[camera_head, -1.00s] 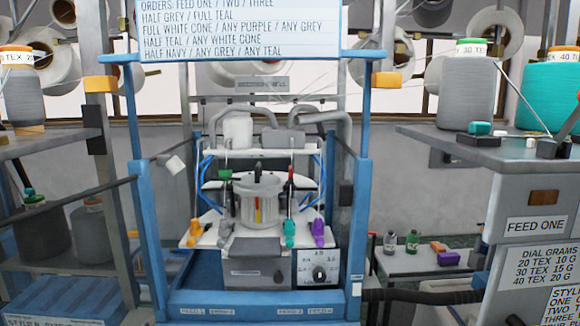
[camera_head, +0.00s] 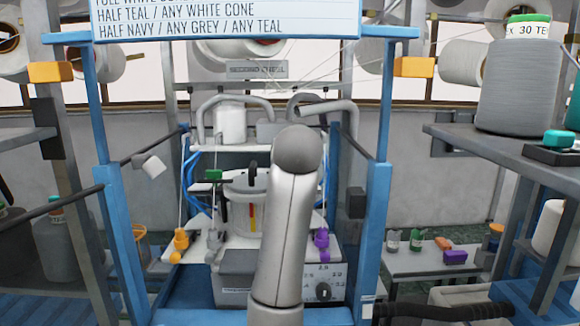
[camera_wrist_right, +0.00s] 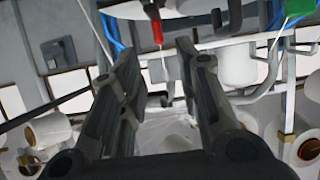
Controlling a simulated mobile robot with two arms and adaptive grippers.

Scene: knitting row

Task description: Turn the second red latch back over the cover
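In the right wrist view a small red piece (camera_wrist_right: 157,32) with a dark upper end hangs near the top of the picture; it looks like a red latch, but I cannot tell which one. My right gripper (camera_wrist_right: 157,58) is open and empty, its dark fingers apart, with the red piece just beyond and between the tips. In the head view my right arm stands in front of the knitting machine (camera_head: 237,268) and hides its right middle part and the gripper. The pale cylinder (camera_head: 238,208) shows left of the arm, with red and yellow stripes. My left gripper is not in view.
A blue frame (camera_head: 371,240) surrounds the machine on both sides. Orange (camera_head: 181,241) and purple (camera_head: 321,240) pieces sit on its front plate. A green piece (camera_head: 213,175) is at upper left. A grey shelf (camera_head: 540,172) with yarn cones stands at right.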

